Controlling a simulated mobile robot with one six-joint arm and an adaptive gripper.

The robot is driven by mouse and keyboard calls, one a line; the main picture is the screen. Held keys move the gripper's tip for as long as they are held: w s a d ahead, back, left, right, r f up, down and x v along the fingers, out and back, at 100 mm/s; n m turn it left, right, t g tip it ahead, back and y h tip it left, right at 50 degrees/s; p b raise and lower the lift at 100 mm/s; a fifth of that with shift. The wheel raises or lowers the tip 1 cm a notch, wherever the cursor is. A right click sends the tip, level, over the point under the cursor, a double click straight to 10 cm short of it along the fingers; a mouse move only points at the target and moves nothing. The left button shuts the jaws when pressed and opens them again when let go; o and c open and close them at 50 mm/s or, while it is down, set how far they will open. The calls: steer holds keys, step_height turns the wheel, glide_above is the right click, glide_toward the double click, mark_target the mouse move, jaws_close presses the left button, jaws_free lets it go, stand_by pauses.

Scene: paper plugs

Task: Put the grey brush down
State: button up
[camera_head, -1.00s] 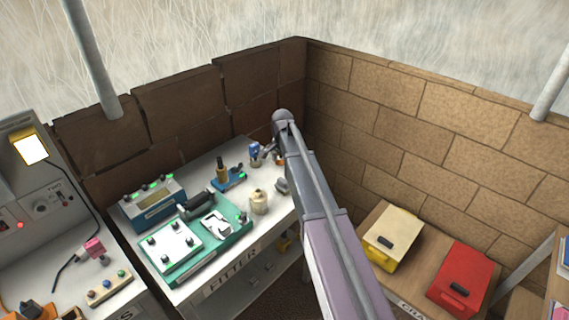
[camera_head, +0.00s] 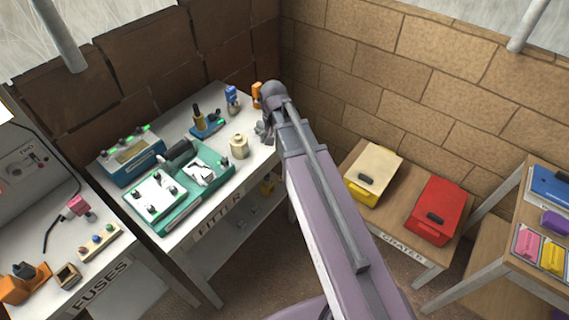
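My arm reaches over the far right corner of the FITTER table (camera_head: 213,208). The grey shape at its end, seen left of the arm links, looks like part of my gripper (camera_head: 264,131). The arm covers much of it, and I cannot tell whether its fingers are open or shut. I cannot make out a grey brush apart from this grey shape. Whether the brush is held or lies behind the arm is hidden.
A cream pot (camera_head: 239,147), a blue-topped item (camera_head: 232,98), an orange item (camera_head: 257,95) and a teal tray (camera_head: 218,165) stand on this table. Brick walls stand behind.

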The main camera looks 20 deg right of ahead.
steer(key=s+n, duration=0.4)
steer(key=s, duration=0.6)
steer(key=shift+s, duration=0.35)
steer(key=shift+w+d, duration=0.1)
steer(key=shift+w, duration=0.05)
steer(key=shift+c, duration=0.2)
steer(key=r+n+p, duration=0.2)
steer(key=n, duration=0.5)
glide_above(262, 129)
steer(key=w, duration=0.2)
steer(key=shift+s+d+f, duration=0.15)
steer(key=shift+s+d, duration=0.05)
steer(key=shift+f, duration=0.1)
step_height(262, 129, down, 8)
steer(key=b, duration=0.9)
steer(key=shift+f, duration=0.25)
steer(key=shift+f, duration=0.15)
step_height(262, 129, down, 5)
steer(key=b, duration=0.5)
